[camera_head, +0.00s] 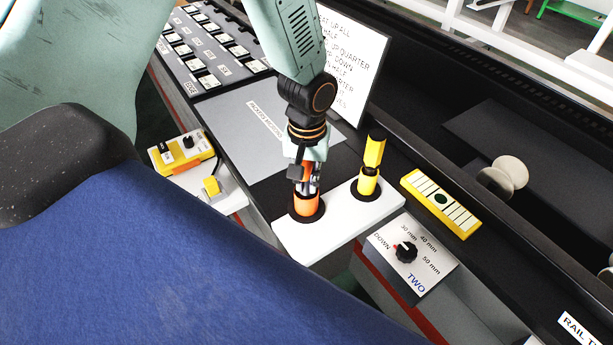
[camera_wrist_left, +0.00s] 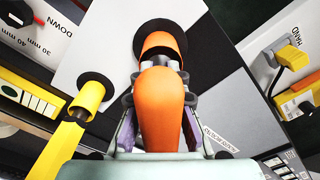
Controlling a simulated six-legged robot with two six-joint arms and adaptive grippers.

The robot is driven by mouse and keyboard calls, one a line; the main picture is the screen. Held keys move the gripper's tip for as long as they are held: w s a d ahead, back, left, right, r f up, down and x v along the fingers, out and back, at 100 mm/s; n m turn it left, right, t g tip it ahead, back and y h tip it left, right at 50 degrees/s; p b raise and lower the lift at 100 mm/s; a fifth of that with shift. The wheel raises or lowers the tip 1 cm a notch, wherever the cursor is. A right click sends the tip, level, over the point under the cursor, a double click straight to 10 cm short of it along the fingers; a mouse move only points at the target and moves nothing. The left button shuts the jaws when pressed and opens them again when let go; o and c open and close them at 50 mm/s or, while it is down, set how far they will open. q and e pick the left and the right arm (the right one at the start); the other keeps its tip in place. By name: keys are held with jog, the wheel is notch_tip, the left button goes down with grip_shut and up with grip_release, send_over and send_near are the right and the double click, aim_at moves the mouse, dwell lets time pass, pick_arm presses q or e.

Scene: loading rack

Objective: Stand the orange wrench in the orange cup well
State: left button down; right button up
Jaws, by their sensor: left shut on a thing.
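The orange cup well (camera_head: 306,206) stands in a black ring on a white plate. My left gripper (camera_head: 307,182) points down right above it, shut on the orange wrench (camera_wrist_left: 160,105). In the left wrist view the wrench fills the space between the fingers (camera_wrist_left: 159,104), and its rounded end overlaps the near rim of the orange cup well (camera_wrist_left: 160,43). In the head view the gripper hides most of the wrench. I cannot tell whether its lower end is inside the cup. My right gripper is not in view.
A yellow wrench (camera_head: 374,150) stands in a yellow cup (camera_head: 367,187) on the same white plate (camera_head: 325,239), close to the right. A yellow control box (camera_head: 182,150) is at left.

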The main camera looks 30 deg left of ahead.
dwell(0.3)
pick_arm(q)
jog(key=shift+f, duration=0.3)
dwell(0.6)
jog(key=c, duration=1.3)
grip_release()
jog(key=shift+o, duration=0.2)
notch_tip(320, 180, up, 12)
jog(key=shift+f, duration=0.1)
jog(key=shift+s, duration=0.15)
